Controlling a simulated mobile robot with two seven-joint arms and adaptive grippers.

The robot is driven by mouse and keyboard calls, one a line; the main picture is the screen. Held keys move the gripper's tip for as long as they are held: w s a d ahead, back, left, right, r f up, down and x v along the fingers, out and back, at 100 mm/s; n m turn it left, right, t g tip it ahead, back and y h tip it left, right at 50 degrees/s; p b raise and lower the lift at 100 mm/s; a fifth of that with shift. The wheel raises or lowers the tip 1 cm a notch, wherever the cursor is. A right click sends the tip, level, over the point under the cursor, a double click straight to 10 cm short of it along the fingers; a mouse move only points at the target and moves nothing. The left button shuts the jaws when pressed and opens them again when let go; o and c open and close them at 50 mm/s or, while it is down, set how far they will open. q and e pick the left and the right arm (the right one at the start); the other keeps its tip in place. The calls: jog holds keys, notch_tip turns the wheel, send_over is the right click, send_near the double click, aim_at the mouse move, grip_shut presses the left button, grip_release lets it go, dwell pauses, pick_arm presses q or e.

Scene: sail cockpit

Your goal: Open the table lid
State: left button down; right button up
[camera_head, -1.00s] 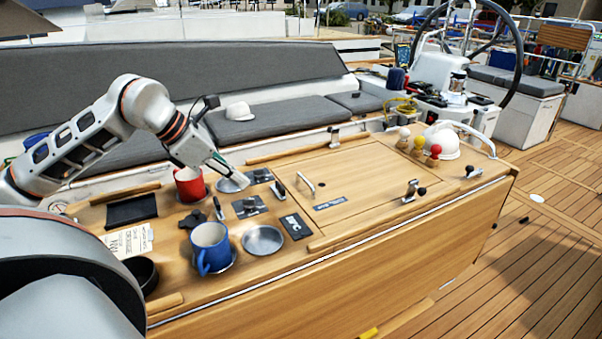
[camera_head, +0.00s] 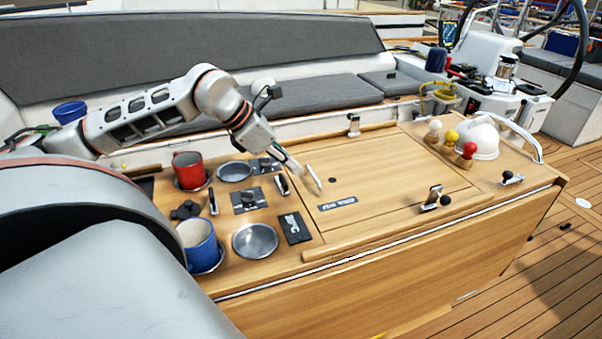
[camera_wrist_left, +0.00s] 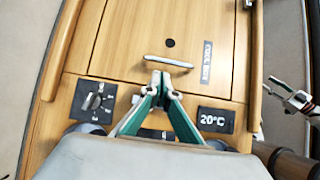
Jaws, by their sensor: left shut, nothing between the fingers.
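The table lid (camera_head: 375,172) is a wooden panel lying shut, flush in the table top. Its pale bar handle (camera_head: 314,177) stands near the lid's left edge, and the handle also shows in the left wrist view (camera_wrist_left: 168,62). My left gripper (camera_head: 297,170) is shut and empty, pointing down just left of the handle. In the left wrist view its green-sided fingers (camera_wrist_left: 162,82) meet at the tips, just short of the handle. I cannot tell whether they touch it. Latches with black knobs sit at the lid's front (camera_head: 435,198) and back (camera_head: 353,126).
A red mug (camera_head: 188,170), a blue mug (camera_head: 200,245) and metal dishes (camera_head: 255,241) stand left of the lid. Colored knobs (camera_head: 452,137) and a white dome (camera_head: 480,140) are at the right. The lid's surface is clear.

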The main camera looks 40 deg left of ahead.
aim_at(311, 182)
pick_arm(q)
jog(key=shift+b+x, duration=0.35)
jog(key=shift+x, duration=0.7)
jog(key=shift+b+x, duration=0.6)
jog(key=shift+x, duration=0.35)
jog(key=shift+r, duration=0.1)
